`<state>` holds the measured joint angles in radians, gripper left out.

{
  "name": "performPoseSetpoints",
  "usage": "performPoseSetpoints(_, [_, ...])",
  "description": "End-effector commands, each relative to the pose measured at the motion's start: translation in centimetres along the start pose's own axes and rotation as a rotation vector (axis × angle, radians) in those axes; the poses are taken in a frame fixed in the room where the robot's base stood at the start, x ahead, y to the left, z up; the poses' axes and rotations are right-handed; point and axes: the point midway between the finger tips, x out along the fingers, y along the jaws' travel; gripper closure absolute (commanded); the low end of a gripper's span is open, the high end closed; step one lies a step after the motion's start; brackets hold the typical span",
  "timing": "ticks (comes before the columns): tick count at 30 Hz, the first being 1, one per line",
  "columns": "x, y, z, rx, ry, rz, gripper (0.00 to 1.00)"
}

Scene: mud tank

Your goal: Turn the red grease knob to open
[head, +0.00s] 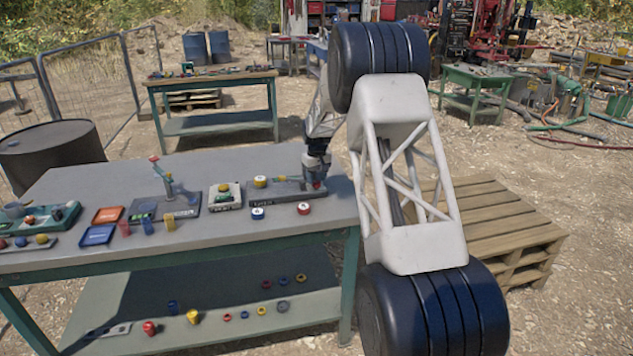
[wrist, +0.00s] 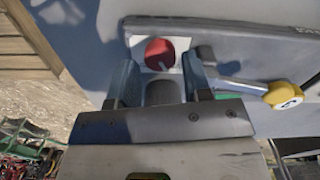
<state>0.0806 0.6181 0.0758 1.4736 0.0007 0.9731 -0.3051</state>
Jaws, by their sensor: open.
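The red grease knob (wrist: 160,54) is round with a pale line across its face and sits on a white patch at the end of a dark grey plate (wrist: 240,48). My gripper (wrist: 162,66) is open, with one finger on either side of the knob; whether they touch it is unclear. In the head view my gripper (head: 316,178) is down at the right end of the table, over the plate (head: 286,193), and mostly hides the knob. A lever with a yellow end (wrist: 283,95) lies beside the right finger in the wrist view.
A red-and-white cap (head: 304,208) and a blue-and-white cap (head: 257,213) lie in front of the plate. The table (head: 130,177) has free room at the back left.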

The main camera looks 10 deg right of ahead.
Motion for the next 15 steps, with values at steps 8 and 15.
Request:
performPoseSetpoints(8, [1.6, 0.0, 0.0, 0.000, -0.001, 0.000, 0.55])
performPoseSetpoints(15, [1.7, 0.0, 0.0, 0.000, 0.000, 0.000, 0.55])
